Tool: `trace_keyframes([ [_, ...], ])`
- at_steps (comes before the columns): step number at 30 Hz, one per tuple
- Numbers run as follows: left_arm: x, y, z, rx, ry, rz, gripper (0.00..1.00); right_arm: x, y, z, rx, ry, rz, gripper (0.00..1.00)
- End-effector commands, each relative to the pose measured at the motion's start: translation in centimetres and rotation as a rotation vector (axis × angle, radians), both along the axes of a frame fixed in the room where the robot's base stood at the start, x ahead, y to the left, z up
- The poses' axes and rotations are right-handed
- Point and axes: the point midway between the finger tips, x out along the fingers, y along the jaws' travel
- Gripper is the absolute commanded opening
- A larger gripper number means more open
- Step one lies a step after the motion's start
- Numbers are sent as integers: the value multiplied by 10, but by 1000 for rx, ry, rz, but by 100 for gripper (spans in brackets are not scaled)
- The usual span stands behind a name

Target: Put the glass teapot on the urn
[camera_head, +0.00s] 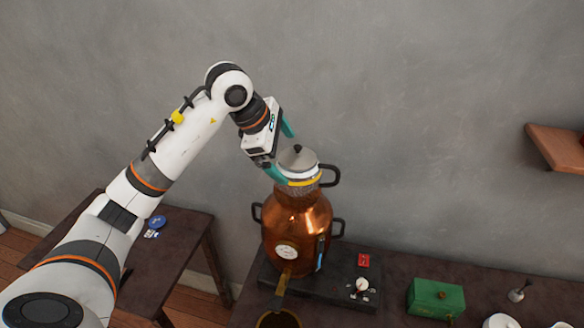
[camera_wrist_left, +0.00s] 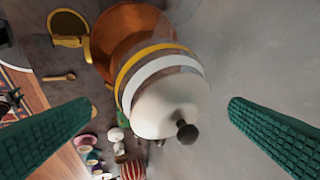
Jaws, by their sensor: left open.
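The glass teapot (camera_head: 304,173) has a pale metal lid with a dark knob, a yellow band and a black handle at its right. It sits upright on top of the copper urn (camera_head: 297,235), which has a gauge, a tap and two black side handles. My left gripper (camera_head: 280,150) is open at the teapot's upper left, with one green finger in front and one behind. In the left wrist view, the teapot (camera_wrist_left: 165,90) lies between the two spread fingers of my left gripper (camera_wrist_left: 158,125), apart from both. The copper urn (camera_wrist_left: 130,35) is partly hidden behind it. My right gripper is not in view.
The urn stands on a dark base (camera_head: 345,290) on a brown table. A green box (camera_head: 436,298), a red packet (camera_head: 363,261) and white dishes (camera_head: 501,321) are to the right. A wooden shelf (camera_head: 556,150) is on the wall. A lower side table (camera_head: 180,245) stands left.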

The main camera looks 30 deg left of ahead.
Motion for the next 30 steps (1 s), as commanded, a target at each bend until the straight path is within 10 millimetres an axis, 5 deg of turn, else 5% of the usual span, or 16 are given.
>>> trace_keyframes([
  [6,-18,10,35,2,-4,2,100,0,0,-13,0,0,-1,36],
  [12,-26,14,50,0,0,0,100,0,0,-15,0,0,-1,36],
  [30,-26,14,52,-1,1,1,100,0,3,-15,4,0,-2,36],
])
